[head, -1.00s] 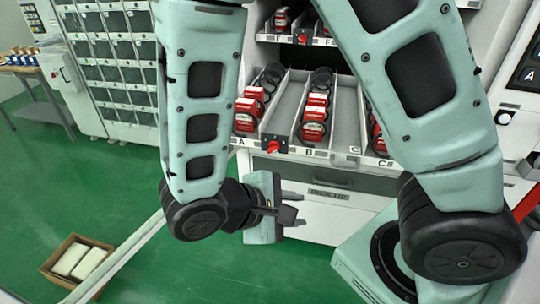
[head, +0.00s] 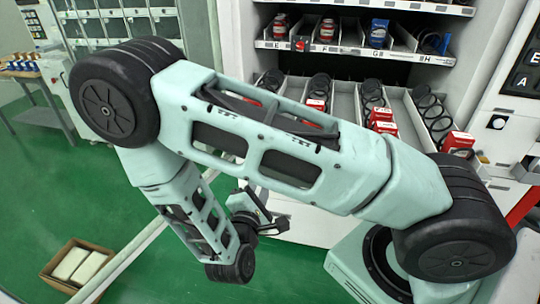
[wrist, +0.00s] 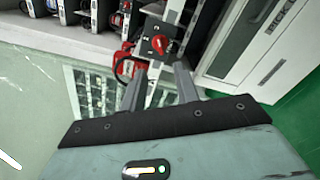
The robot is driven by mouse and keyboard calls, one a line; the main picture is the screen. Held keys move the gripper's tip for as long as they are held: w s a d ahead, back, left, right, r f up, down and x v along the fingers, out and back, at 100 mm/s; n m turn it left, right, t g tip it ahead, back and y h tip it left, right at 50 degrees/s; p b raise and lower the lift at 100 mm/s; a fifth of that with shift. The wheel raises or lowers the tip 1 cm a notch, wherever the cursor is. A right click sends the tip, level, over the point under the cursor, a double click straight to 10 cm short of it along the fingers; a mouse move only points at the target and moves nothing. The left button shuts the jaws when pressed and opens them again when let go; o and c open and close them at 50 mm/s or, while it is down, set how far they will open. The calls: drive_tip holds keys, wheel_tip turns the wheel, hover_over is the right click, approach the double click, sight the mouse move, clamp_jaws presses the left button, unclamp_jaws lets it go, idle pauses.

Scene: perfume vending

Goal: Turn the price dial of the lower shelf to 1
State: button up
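A red dial (wrist: 160,44) on a dark square plate shows in the wrist view, on the pale front strip of a shelf. It lies just beyond my fingertips, and I cannot read its setting. My gripper (wrist: 161,74) is open, with its two fingers apart and nothing visible between them; I see no contact with the dial. In the head view my gripper (head: 268,222) is low in front of the machine. The lower shelf (head: 345,108) shows behind my arm, which hides its front strip and dial. Another red dial (head: 300,44) is on the upper shelf front.
Lower shelf lanes hold red boxes (head: 384,126) and dark coils. A white lower panel (wrist: 262,45) lies right of the dial in the wrist view. An open carton (head: 77,265) stands on the green floor at left. My arm crosses before the machine.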

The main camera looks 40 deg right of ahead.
drive_tip(key=p+x, duration=0.3)
drive_tip(key=x, duration=0.8)
clamp_jaws()
